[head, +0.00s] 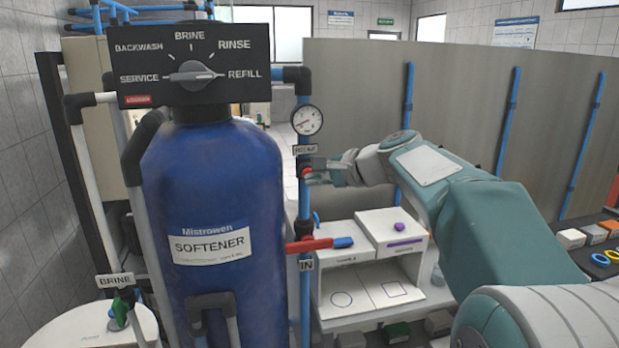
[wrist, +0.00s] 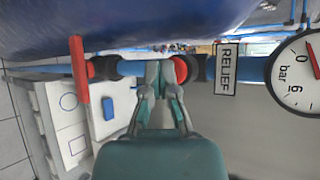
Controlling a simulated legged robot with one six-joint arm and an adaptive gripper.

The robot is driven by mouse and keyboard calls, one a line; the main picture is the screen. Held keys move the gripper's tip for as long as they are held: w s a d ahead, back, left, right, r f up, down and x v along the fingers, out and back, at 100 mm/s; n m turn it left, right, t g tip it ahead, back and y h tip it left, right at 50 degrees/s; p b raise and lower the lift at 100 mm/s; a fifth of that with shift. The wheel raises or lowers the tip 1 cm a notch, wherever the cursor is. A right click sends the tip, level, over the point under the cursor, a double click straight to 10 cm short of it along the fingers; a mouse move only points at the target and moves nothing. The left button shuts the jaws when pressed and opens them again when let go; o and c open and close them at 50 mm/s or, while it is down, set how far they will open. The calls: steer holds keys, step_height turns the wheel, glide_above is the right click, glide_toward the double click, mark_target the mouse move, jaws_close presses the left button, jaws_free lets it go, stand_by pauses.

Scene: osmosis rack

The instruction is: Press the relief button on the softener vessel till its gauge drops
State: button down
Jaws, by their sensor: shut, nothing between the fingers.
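The blue softener vessel (head: 215,200) stands upright at the left of the head view. The red relief button (head: 306,172) sits on the pipe beside it, below a label; it also shows in the wrist view (wrist: 181,69), near the RELIEF label (wrist: 226,70). My gripper (head: 314,175) is shut and empty, its fingertips (wrist: 161,71) right at the button. They overlap its edge in the wrist view; I cannot tell whether it is pressed in. The gauge (head: 307,120) is above the button. Its red needle, seen partly in the wrist view (wrist: 312,55), points near the low end, somewhat off 0.
The mode dial (head: 193,75) is atop the vessel. A grey partition (head: 450,110) stands behind my arm.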

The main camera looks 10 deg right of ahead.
stand_by(0.4)
steer(key=shift+s, duration=0.95)
steer(key=s, duration=0.5)
steer(key=s+f+n+g+h, duration=0.2)
steer(key=s+f+n+h, duration=0.2)
steer(key=s+f+n, duration=0.3)
steer(key=s+f+n+g+h, duration=0.2)
steer(key=s+f+n+h, duration=0.2)
steer(key=s+f, duration=0.7)
steer(key=s+n, duration=0.2)
steer(key=s, duration=0.5)
steer(key=shift+s+a+f+n, duration=0.15)
steer(key=shift+a+f+n, duration=0.15)
steer(key=shift+f+n, duration=0.1)
